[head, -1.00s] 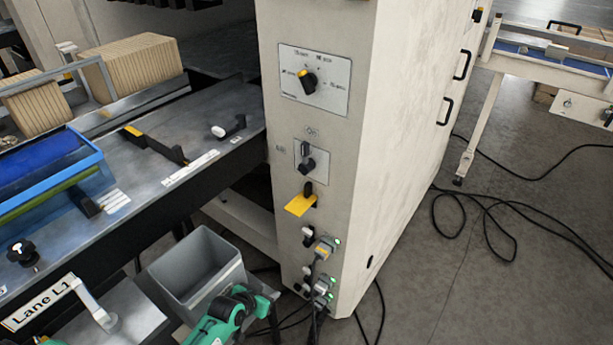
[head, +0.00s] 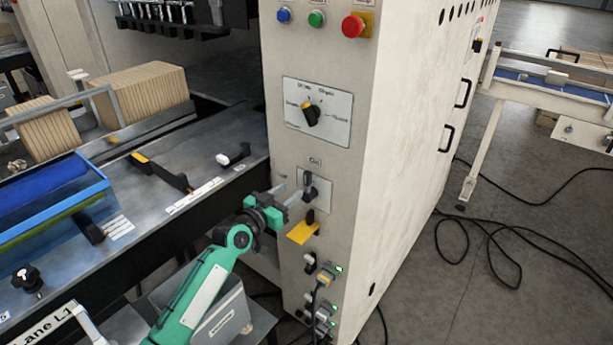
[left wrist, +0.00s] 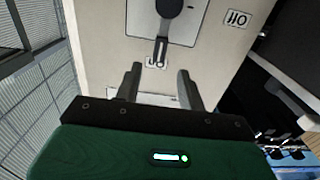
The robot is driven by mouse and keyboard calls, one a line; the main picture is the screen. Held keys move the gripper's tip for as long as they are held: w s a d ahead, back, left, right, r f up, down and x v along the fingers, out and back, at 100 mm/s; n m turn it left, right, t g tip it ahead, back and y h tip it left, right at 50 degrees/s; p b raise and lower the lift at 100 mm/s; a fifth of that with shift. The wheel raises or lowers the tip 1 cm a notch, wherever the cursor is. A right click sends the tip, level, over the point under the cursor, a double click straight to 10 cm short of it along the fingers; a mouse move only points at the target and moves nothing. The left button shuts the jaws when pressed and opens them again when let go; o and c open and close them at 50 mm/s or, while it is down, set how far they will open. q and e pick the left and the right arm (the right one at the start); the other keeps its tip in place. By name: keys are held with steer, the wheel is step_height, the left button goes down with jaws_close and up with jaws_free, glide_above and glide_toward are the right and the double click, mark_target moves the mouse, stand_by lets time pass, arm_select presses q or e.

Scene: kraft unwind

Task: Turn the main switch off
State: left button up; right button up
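The main switch (head: 309,188) is a dark rotary handle on a light plate on the cream cabinet front. Its lever points up toward the ON label (head: 315,161). In the left wrist view, which is turned over, the lever (left wrist: 161,45) points to the label between my fingers, and an OFF label (left wrist: 236,18) is to the right. My left gripper (head: 293,194) is open and empty just in front of the switch, its fingers toward the panel. In the wrist view its two fingers (left wrist: 159,82) straddle the lever's line, with the lever tip beyond them. My right gripper is not in view.
Above are a selector knob (head: 312,114) and blue, green and red buttons (head: 353,26). A yellow tag (head: 303,232) hangs just below the switch, with cable plugs (head: 325,275) lower. The metal lane table (head: 190,150) lies left. Cables lie on the floor at right.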

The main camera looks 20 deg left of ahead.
mark_target(305, 179)
arm_select(q)
steer(key=p+x, duration=0.1)
steer(key=x, duration=0.8)
steer(key=shift+s, duration=0.1)
jaws_close()
